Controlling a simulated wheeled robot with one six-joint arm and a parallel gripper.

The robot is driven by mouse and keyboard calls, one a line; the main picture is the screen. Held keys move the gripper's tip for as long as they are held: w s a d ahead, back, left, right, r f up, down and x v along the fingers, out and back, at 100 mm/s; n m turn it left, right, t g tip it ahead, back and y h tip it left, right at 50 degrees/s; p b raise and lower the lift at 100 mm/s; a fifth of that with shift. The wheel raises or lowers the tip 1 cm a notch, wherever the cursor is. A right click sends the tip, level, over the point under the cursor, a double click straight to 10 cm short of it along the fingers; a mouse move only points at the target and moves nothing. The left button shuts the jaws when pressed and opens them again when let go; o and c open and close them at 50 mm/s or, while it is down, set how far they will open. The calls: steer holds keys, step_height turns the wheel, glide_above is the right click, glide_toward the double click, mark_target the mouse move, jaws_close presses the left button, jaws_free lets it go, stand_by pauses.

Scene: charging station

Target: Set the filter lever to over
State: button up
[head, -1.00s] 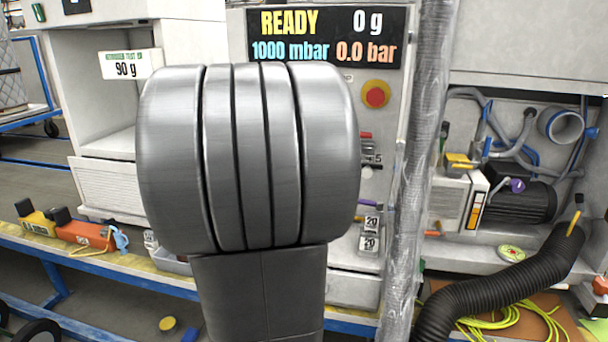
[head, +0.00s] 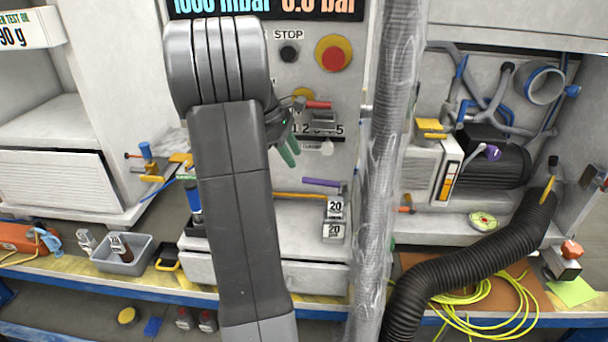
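Several levers show in the head view, and no readable label tells which one is the filter lever. A red-handled lever (head: 319,104) sits on the panel above a numbered scale (head: 317,130). A purple-handled lever (head: 321,182) lies roughly level below it. A yellow handle (head: 430,125) is on the white unit at right, and a purple knob (head: 492,153) is by the black motor.
A grey wrapped pipe (head: 388,170) stands upright between the panel and the motor bay. A black hose (head: 465,250) and a yellow cable (head: 480,300) are at lower right. A grey bin (head: 122,254) and weight blocks (head: 335,209) are on the bench. A red stop button (head: 333,54) is above.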

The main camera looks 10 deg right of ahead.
mark_target(306, 178)
steer(key=x, duration=0.7)
steer(key=shift+d+f+b, duration=0.15)
steer(key=shift+f+b, duration=0.25)
steer(key=shift+c, duration=0.5)
jaws_close()
